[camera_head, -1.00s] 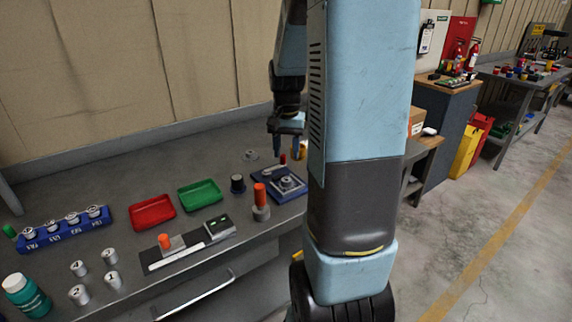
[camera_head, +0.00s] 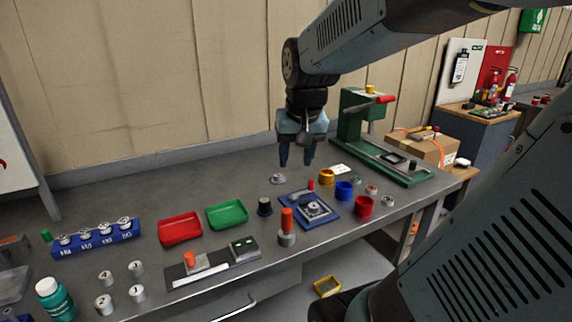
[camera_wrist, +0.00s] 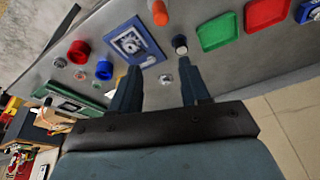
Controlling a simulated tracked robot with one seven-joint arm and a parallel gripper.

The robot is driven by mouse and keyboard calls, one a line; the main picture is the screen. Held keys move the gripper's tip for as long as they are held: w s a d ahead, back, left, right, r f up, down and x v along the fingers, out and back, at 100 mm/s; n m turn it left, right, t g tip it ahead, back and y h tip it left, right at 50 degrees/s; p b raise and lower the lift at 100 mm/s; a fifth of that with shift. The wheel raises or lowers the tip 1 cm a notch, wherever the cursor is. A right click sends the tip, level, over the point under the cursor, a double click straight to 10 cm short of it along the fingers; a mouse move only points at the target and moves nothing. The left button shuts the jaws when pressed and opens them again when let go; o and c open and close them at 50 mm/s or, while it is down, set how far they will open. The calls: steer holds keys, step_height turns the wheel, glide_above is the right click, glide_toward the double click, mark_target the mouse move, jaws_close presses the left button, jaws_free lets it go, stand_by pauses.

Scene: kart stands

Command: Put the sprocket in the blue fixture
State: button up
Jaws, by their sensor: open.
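A small grey metal part, seemingly the sprocket (camera_head: 277,179), lies flat on the grey bench. In the wrist view the sprocket (camera_wrist: 166,79) lies between my two fingers, farther down on the bench. The blue fixture (camera_head: 331,217) is a flat blue plate nearer the bench's front edge, with a grey plate and round metal feature in its middle. The blue fixture (camera_wrist: 115,30) also shows at the top of the wrist view. My gripper (camera_head: 296,162) points down, open and empty, above the bench slightly right of and behind the sprocket.
A dark cylinder (camera_head: 264,206) and an orange-topped post (camera_head: 287,226) stand left of the fixture. Yellow (camera_head: 327,177), blue (camera_head: 344,191) and red (camera_head: 363,207) cups stand to its right. A green press (camera_head: 352,125) stands behind. Red (camera_head: 180,229) and green (camera_head: 227,214) trays lie left.

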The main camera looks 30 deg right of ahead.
steer(key=s+a+r+n+t, duration=0.2)
steer(key=s+a+n, duration=0.1)
steer(key=s, duration=0.4)
steer(key=shift+s+a+r, duration=0.15)
steer(key=shift+s+a, duration=0.25)
steer(key=shift+a, duration=0.45)
